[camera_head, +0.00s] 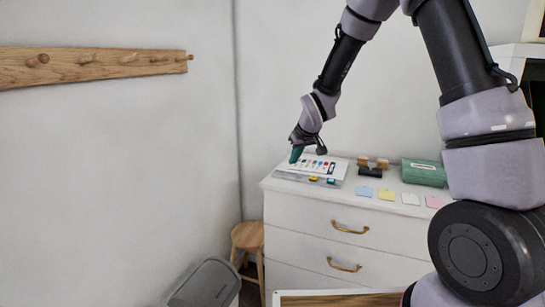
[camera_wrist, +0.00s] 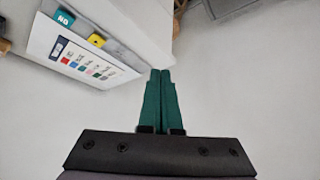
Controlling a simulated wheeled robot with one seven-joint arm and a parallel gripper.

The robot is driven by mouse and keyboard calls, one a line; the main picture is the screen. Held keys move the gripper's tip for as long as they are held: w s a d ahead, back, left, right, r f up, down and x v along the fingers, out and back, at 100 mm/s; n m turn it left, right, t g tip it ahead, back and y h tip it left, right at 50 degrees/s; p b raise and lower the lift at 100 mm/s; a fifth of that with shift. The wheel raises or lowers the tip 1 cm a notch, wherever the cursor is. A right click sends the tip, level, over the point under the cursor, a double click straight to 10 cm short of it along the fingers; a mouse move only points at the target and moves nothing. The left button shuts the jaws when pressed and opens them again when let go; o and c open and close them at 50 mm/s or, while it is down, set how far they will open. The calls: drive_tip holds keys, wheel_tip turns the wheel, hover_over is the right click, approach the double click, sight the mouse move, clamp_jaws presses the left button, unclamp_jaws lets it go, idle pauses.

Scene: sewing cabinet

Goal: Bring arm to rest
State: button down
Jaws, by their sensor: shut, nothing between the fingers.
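My gripper (camera_head: 295,155) hangs from my arm, pointing down over the left end of the white cabinet (camera_head: 305,219). Its green fingers are together, with nothing between them. In the wrist view my gripper (camera_wrist: 161,75) shows closed fingers beside the cabinet's white edge (camera_wrist: 135,25). A white card with coloured marks (camera_head: 318,164) lies on the cabinet top just right of the fingers in the head view. The card also shows at the upper left of the wrist view (camera_wrist: 80,62). I cannot tell how high the fingertips are above the top.
Several coloured squares, one of them yellow (camera_head: 387,194), lie along the cabinet's front edge. A green box (camera_head: 424,172) and a dark block (camera_head: 370,171) stand behind them. A wooden stool (camera_head: 248,236) and a grey bin (camera_head: 206,284) stand left. A peg rail (camera_head: 90,66) is on the wall.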

drive_tip(key=s+d+r+m, duration=0.2)
drive_tip(key=s+d+r, duration=0.15)
drive_tip(key=r, duration=0.25)
drive_tip(key=s+d+r+m, duration=0.1)
drive_tip(key=s+d+r, duration=0.1)
drive_tip(key=d+r, duration=0.35)
drive_tip(key=s+d+r+m, duration=0.2)
drive_tip(key=s+r, duration=0.2)
drive_tip(key=s, duration=0.4)
drive_tip(key=s+d+r+m, duration=0.2)
drive_tip(key=s+d+r, duration=0.1)
drive_tip(key=s, duration=0.6)
drive_tip(key=s+d+r+m+t, duration=0.1)
drive_tip(key=s+d+r+m, duration=0.1)
drive_tip(key=s+r, duration=0.3)
drive_tip(key=s+d, duration=0.1)
drive_tip(key=s, duration=0.2)
drive_tip(key=shift+s+d+h, duration=0.2)
drive_tip(key=shift+h, duration=0.1)
drive_tip(key=shift+d, duration=0.15)
